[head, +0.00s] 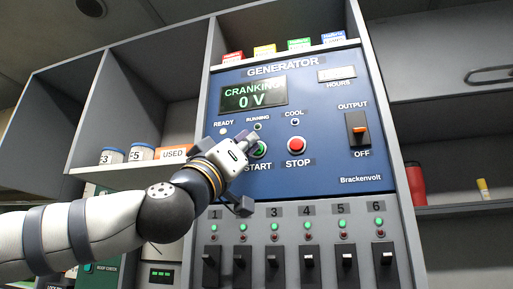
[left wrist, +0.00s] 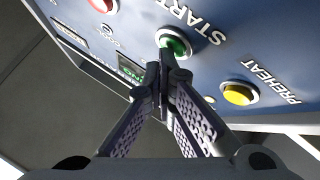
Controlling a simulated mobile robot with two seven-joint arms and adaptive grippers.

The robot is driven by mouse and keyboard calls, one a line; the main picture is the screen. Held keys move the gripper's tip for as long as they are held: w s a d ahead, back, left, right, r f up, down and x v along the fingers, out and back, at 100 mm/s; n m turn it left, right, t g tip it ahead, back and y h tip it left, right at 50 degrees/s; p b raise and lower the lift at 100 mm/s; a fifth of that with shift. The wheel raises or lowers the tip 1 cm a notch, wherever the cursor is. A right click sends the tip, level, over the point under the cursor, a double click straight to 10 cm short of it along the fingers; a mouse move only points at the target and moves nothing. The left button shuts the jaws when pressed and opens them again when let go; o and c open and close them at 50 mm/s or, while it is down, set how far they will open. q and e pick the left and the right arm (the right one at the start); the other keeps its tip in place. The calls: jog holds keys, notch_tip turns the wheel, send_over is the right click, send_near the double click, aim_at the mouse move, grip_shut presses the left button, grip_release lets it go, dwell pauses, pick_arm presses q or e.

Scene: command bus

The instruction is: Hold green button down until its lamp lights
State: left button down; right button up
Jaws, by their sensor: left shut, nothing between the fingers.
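The blue generator panel (head: 340,110) fills the middle of the head view. Its display (head: 253,95) reads "CRANKING 0 V". The green START button (head: 260,149) is partly hidden behind my left gripper (head: 247,140). In the left wrist view the green button (left wrist: 175,42) shows just beyond the tips of my shut, empty left gripper (left wrist: 160,72). The tips are at or very close to the button; contact cannot be seen clearly. The RUNNING lamp (head: 257,127) above the button looks dark. The READY lamp (head: 223,131) looks pale and bright. My right gripper is not in view.
The red STOP button (head: 297,145) sits right of START. The yellow PREHEAT button (left wrist: 239,94) is close beside my left fingers. The OUTPUT switch (head: 358,128) is further right. A row of numbered breakers (head: 307,258) lies below the panel. Shelves flank it.

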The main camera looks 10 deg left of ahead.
pick_arm(q)
jog(key=shift+s+p, duration=0.35)
jog(key=shift+s, duration=0.45)
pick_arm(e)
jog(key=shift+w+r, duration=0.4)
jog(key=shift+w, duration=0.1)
pick_arm(q)
jog(key=s, duration=0.5)
jog(key=shift+a, duration=0.1)
